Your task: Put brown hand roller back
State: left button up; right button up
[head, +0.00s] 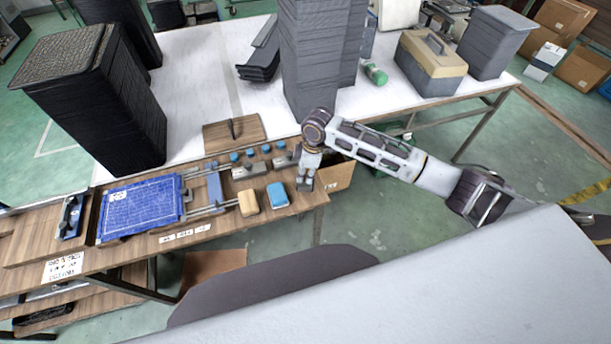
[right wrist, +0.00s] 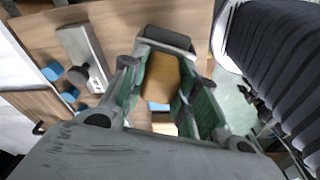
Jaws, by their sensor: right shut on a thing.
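My right gripper (head: 305,184) is low over the right end of the wooden workbench (head: 175,237). In the right wrist view its fingers (right wrist: 165,92) are closed around a brown piece with a dark grey end, which I take to be the brown hand roller (right wrist: 161,78). The fingers cover its sides. In the head view the gripper hides most of it, and I cannot tell whether it touches the bench. My left gripper is not in view.
A tan block (head: 248,203) and a blue block (head: 277,195) lie left of the gripper. Grey pieces with blue knobs (head: 243,171) stand behind them. A blue panel (head: 140,208) lies further left. A tall grey stack (head: 313,55) rises behind the arm.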

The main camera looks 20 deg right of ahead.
jog(key=shift+f, duration=1.2)
jog(key=shift+f, duration=0.15)
jog(key=shift+s+f, duration=0.15)
jog(key=shift+f, duration=0.1)
jog(key=shift+s+f, duration=0.15)
jog(key=shift+f, duration=0.25)
grip_shut()
jog(key=o, duration=1)
grip_release()
jog(key=shift+r, duration=0.2)
jog(key=shift+w+r, duration=0.25)
jog(key=shift+r, duration=0.2)
jog(key=r, duration=0.4)
jog(key=d+r, duration=0.1)
jog(key=r, duration=0.3)
jog(key=r+b, duration=0.1)
jog(key=r, duration=0.3)
jog(key=shift+s+d+r, duration=0.1)
jog(key=shift+s+d, duration=0.25)
